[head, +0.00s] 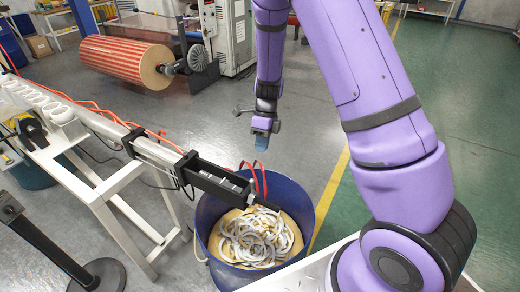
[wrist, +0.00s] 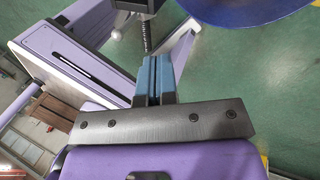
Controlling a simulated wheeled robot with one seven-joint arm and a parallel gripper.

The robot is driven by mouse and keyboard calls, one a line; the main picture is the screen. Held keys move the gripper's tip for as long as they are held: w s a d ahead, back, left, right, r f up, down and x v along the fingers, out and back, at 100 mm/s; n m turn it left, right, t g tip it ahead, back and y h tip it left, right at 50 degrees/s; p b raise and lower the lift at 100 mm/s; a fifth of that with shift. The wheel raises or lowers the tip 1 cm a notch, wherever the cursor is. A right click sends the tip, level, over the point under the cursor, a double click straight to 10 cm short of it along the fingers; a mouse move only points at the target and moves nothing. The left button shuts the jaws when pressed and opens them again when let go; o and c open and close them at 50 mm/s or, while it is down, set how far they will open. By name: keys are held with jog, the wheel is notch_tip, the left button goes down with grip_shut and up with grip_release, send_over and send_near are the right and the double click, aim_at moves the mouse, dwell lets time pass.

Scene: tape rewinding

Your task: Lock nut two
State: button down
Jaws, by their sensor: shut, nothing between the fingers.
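No lock nut can be made out for certain in either view. My gripper (head: 261,140) hangs from the purple arm at the upper middle of the head view, pointing down over open floor. Its two blue fingers (wrist: 153,68) lie side by side in the wrist view, shut and empty. A dark threaded rod (wrist: 147,36) shows at the top of the wrist view, close to the fingertips in the picture; I cannot tell its distance. A long machine rail with a black end block (head: 222,180) is at the left of the head view, apart from my gripper.
A blue drum (head: 205,235) full of white rings (head: 258,236) stands below the rail's end. White legs (head: 128,234) support the rail, and a black stand (head: 97,276) is at lower left. A red-striped roll (head: 125,60) lies behind. Green floor (head: 460,140) at right is clear.

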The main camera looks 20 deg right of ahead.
aim_at(253, 192)
jog(key=s+a+f, duration=0.1)
jog(key=f, duration=0.1)
jog(key=s+a+f, duration=0.3)
jog(key=s+f, duration=0.1)
jog(key=f, duration=0.1)
jog(key=shift+a+f, duration=0.1)
jog(key=shift+a, duration=0.2)
